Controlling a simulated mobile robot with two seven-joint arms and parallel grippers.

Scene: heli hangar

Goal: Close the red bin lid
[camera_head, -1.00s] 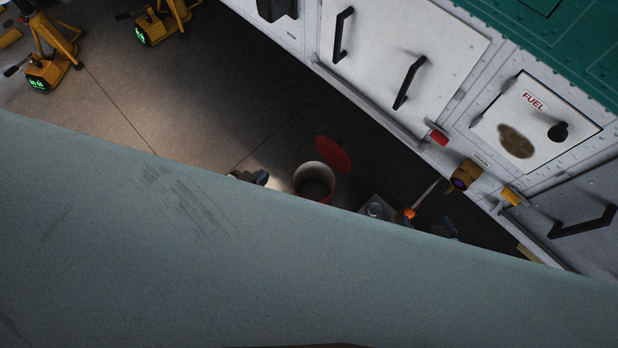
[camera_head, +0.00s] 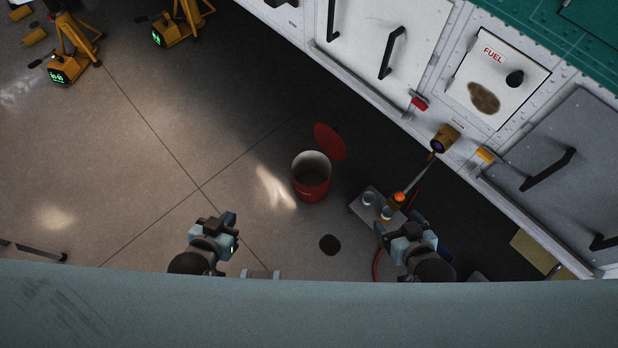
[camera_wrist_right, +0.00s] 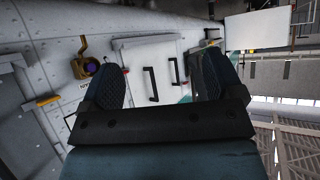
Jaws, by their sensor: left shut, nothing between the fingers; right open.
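The red bin (camera_head: 311,186) stands upright on the floor in the head view, with its mouth open and pale inside. Its red lid (camera_head: 329,141) is open, tilted up at the bin's far right rim. My left gripper (camera_head: 229,219) is shut and empty, below and left of the bin. My right gripper (camera_head: 384,231) is below and right of the bin, near a small tray, apart from the bin. In the right wrist view my right gripper's dark fingers (camera_wrist_right: 162,82) are spread with nothing between them. The bin does not show in that view.
A small grey tray (camera_head: 357,207) with glass jars and an orange-topped item stands right of the bin. The white helicopter side (camera_head: 364,30) with handles runs along the upper right. Yellow jacks (camera_head: 70,42) stand upper left. The floor left of the bin is clear.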

